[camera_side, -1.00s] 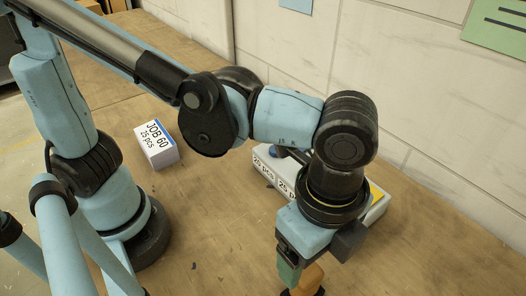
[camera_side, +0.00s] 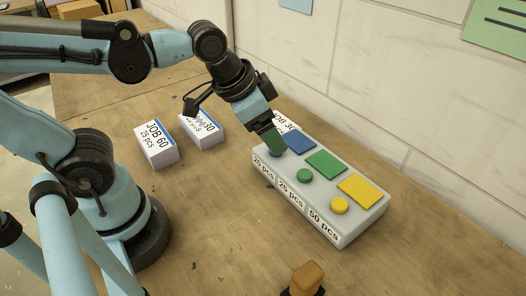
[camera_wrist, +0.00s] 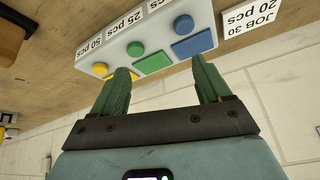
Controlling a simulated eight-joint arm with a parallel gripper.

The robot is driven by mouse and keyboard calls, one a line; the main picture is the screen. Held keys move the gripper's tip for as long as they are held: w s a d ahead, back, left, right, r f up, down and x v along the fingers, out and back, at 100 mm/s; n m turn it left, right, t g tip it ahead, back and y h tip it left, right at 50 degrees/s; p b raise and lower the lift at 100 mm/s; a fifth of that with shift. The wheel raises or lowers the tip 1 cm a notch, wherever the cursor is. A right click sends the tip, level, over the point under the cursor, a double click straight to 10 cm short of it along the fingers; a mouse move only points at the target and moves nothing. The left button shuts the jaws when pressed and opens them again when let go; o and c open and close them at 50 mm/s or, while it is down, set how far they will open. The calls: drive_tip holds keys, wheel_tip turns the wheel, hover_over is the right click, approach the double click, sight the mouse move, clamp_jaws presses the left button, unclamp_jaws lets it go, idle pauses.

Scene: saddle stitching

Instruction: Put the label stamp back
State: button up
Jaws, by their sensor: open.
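The label stamp (camera_side: 304,277), with a brown wooden handle and a dark base, stands on the table at the bottom edge of the side view, partly cut off. In the wrist view, a brown and dark object (camera_wrist: 10,38) at the upper left looks like it. My gripper (camera_side: 275,143) has green fingers and is well away from the stamp, over the blue-button end of the grey button box. In the wrist view my gripper (camera_wrist: 160,66) is open with nothing between its fingers. The stamp's base is partly out of frame.
The grey button box (camera_side: 322,216) carries blue, green and yellow buttons and pads, with piece-count labels. A JOB 60 block (camera_side: 157,144) and another white block (camera_side: 202,129) stand left. A JOB 30 block (camera_wrist: 253,20) is behind the box.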

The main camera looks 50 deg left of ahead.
drive_tip(key=a+n+t+y, duration=0.1)
drive_tip(key=a+n, duration=0.2)
drive_tip(key=a, duration=0.3)
drive_tip(key=shift+f+n+t, duration=0.4)
drive_tip(key=shift+s, duration=0.1)
idle(0.6)
